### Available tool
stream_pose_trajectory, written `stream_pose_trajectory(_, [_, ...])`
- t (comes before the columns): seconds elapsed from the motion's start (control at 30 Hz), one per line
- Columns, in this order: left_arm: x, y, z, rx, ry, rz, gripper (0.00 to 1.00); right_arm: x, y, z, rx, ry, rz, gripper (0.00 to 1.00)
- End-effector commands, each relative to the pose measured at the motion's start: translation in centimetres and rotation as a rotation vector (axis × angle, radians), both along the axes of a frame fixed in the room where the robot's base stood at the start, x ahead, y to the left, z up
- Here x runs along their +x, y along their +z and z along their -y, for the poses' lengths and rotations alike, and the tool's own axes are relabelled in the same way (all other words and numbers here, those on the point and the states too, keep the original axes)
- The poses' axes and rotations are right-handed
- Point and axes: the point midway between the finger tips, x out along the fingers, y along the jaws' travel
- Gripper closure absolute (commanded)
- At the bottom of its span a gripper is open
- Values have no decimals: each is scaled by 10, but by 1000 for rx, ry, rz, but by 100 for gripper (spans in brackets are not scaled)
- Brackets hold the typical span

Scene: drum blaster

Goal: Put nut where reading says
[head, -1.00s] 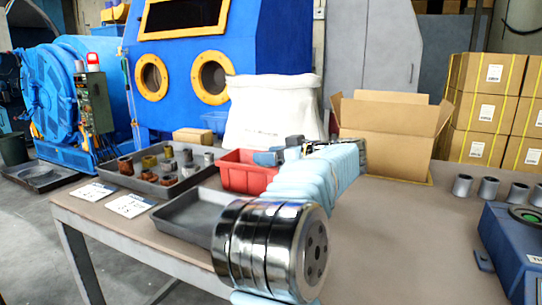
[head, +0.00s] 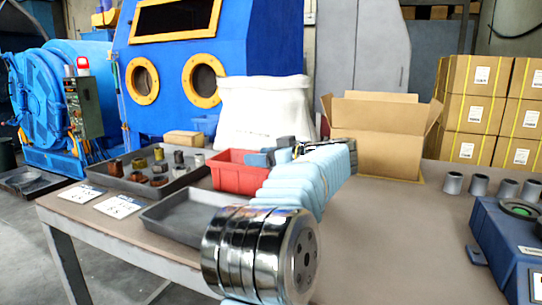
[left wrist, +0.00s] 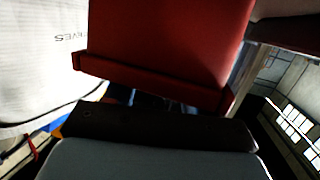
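Several nut-like metal pieces, grey, brass and rusty brown, sit in a dark tray (head: 190,178) at the table's left; I cannot tell which one is the task's nut. A blue device (head: 503,238) with a green round top stands at the right edge; no reading is legible. My left arm reaches forward from the bottom middle, and my left gripper (head: 275,152) is by the right side of the red bin (head: 226,172). The red bin also fills the top of the dark left wrist view (left wrist: 175,45). Whether the fingers hold anything is unclear. My right gripper is out of view.
An empty grey tray (head: 168,222) and two white cards (head: 119,206) lie at the front left. A white sack (head: 262,112) and an open carton (head: 380,145) stand behind. Several grey cylinders (head: 453,183) line the right side. The table's right middle is clear.

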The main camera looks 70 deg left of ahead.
Motion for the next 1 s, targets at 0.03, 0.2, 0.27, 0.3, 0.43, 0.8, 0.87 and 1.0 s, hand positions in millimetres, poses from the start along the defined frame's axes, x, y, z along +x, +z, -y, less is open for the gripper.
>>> stream_pose_trajectory(0.03, [0, -6, -1, -25, 5, -7, 35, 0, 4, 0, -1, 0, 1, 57])
stream_pose_trajectory(0.2, [4, 5, 3, -24, -1, -6, 35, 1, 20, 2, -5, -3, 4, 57])
stream_pose_trajectory(0.27, [15, 5, 17, -21, -4, -4, 35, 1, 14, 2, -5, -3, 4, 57])
stream_pose_trajectory(0.3, [21, 8, 26, -19, -5, -3, 35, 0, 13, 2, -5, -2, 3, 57])
stream_pose_trajectory(0.43, [41, 17, 53, -16, -4, -2, 35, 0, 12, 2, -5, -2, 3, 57])
stream_pose_trajectory(0.8, [69, 30, 94, -11, -1, -2, 35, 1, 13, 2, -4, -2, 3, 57])
stream_pose_trajectory(0.87, [70, 30, 95, -11, 0, -2, 35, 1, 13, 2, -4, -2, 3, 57])
stream_pose_trajectory(1.0, [70, 30, 96, -11, 1, -1, 35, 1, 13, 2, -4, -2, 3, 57])
